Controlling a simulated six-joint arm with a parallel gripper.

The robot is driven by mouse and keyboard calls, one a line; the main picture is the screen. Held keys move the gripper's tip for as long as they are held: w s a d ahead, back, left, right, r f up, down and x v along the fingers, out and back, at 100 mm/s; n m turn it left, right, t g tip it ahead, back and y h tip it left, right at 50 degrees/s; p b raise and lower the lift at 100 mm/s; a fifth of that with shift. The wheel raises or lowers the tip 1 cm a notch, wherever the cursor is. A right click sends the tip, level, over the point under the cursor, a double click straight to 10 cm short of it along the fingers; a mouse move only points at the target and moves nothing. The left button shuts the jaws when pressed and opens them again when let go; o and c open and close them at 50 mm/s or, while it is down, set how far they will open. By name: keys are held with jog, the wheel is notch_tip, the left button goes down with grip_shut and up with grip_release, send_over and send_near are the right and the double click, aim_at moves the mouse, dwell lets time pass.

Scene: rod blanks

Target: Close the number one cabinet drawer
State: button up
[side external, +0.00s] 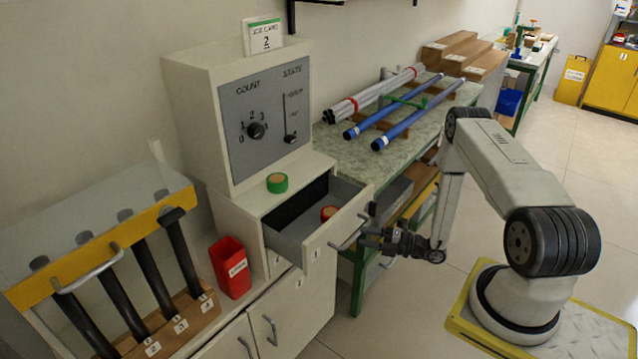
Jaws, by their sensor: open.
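The number one drawer (318,247) of the white cabinet stands pulled out, its front panel carrying a "1" label and a metal handle (348,236). A red tape roll (328,213) lies inside it. My gripper (369,230) is open beside the right end of the drawer front, close to the handle. I cannot tell whether it touches the handle or the panel. A green tape roll (277,183) sits on the cabinet top (310,166), above the drawer.
A grey control panel (265,120) with a knob and a slider rises behind the drawer. A red bin (230,267) and a rack of black rods (150,275) stand at left. A green bench (350,150) holds blue rods (408,128) and white rods (372,94).

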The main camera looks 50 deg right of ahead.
aim_at(359, 235)
jog(key=shift+x, duration=1.6)
grip_shut()
dwell(0.4)
